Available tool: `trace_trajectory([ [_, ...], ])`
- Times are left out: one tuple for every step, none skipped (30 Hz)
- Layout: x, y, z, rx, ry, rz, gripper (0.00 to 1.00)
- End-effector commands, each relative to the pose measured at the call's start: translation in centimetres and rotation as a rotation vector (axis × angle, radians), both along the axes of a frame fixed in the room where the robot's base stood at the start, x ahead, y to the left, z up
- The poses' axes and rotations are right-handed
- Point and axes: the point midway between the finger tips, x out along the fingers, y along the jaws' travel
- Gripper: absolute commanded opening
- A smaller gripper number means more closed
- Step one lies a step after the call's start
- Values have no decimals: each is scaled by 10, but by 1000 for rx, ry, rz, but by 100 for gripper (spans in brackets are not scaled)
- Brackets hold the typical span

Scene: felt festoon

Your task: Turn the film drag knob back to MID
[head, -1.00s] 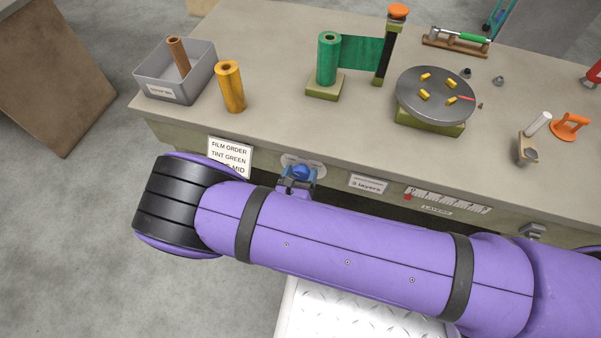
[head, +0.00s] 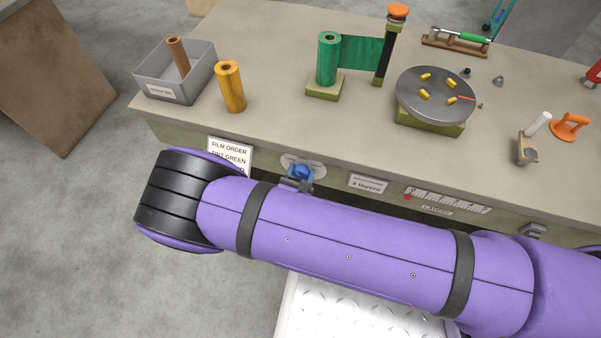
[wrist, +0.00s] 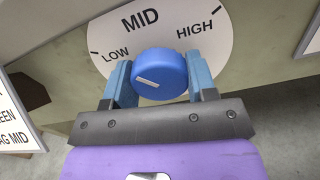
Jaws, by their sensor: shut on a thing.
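The film drag knob (wrist: 165,68) is a round blue knob with a white pointer line on its face. It sits on a white dial plate (wrist: 205,48) lettered LOW, MID and HIGH. In the wrist view the pointer line lies left of the knob's middle and points left, toward the LOW side. My gripper (wrist: 160,75) has its two blue fingers on either side of the knob and is shut on it. In the head view the knob (head: 302,172) shows on the bench's front, with my gripper (head: 299,181) at it, partly hidden by my arm.
A film order sign (head: 230,153) hangs left of the dial, its lower part hidden by my arm. A "3 layers" label (head: 367,184) and a scale (head: 447,200) lie to the right. The bench top (head: 280,120) holds a green film roll (head: 327,60) and a turntable (head: 435,97).

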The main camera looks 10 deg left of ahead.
Motion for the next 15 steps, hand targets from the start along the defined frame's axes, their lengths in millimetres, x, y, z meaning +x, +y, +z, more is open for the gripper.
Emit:
trace_trajectory([
  [0,0,0,42,-3,0,28],
  [0,0,0,71,-6,0,28],
  [0,0,0,109,-9,0,28],
  [0,0,0,137,-10,0,28],
  [0,0,0,166,-12,0,28],
  [0,0,0,202,-15,0,28],
  [0,0,0,230,-17,0,28],
  [0,0,0,257,-19,0,28],
  [0,0,0,292,-22,0,28],
  [0,0,0,318,-24,-1,28],
  [0,0,0,344,-26,-1,28],
  [0,0,0,376,-28,-1,28],
  [0,0,0,400,-30,-1,28],
  [0,0,0,421,-32,-1,28],
  [0,0,0,450,-34,-1,28],
])
